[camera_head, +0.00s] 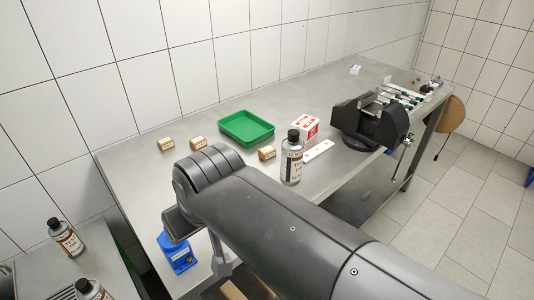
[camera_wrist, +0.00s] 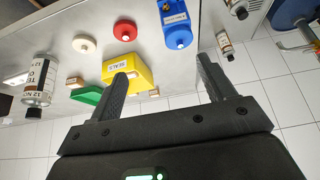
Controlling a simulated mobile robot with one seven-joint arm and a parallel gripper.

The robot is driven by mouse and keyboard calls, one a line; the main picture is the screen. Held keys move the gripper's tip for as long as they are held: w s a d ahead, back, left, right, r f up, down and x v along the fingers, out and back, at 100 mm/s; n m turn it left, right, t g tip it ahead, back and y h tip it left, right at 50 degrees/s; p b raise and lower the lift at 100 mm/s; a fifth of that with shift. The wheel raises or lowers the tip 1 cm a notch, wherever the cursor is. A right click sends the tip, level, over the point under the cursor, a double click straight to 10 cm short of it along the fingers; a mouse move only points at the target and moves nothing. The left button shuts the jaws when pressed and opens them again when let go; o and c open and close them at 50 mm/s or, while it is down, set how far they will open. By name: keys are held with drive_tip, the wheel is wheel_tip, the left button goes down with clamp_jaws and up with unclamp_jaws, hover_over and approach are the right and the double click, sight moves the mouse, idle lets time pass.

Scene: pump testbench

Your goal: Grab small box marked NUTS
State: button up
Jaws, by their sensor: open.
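Three small brown cardboard boxes stand on the steel table in the head view: one far left (camera_head: 166,143), one beside it (camera_head: 198,142), and one in front of the green tray (camera_head: 267,152). Their labels are too small to read, so I cannot tell which is marked NUTS. Small brown boxes also show in the wrist view, left (camera_wrist: 75,80) and near the left finger (camera_wrist: 153,92). My gripper (camera_wrist: 165,68) is open, with nothing between its fingers, apart from the boxes. In the head view my arm hides it.
A green tray (camera_head: 246,122), a red-white box (camera_head: 305,127), a bottle (camera_head: 292,160) and a black vise (camera_head: 372,122) stand on the table. A blue container (camera_head: 177,254) is near the front edge. The wrist view shows a yellow SEALS bin (camera_wrist: 130,68) beyond the left finger.

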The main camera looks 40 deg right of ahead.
drive_tip(key=w+d+r+g+h, duration=0.15)
drive_tip(key=w+d+r, duration=0.25)
drive_tip(key=w+d, duration=0.55)
drive_tip(key=m+g+y, duration=0.1)
drive_tip(key=g+y, duration=0.1)
drive_tip(key=g, duration=0.2)
hover_over(267, 149)
wheel_tip(267, 149, down, 11)
drive_tip(key=shift+h, duration=0.25)
drive_tip(key=f, duration=0.4)
drive_tip(key=shift+s+f, duration=0.25)
drive_tip(key=shift+w+f, duration=0.2)
drive_tip(key=shift+f, duration=2.85)
drive_tip(key=shift+c, duration=0.2)
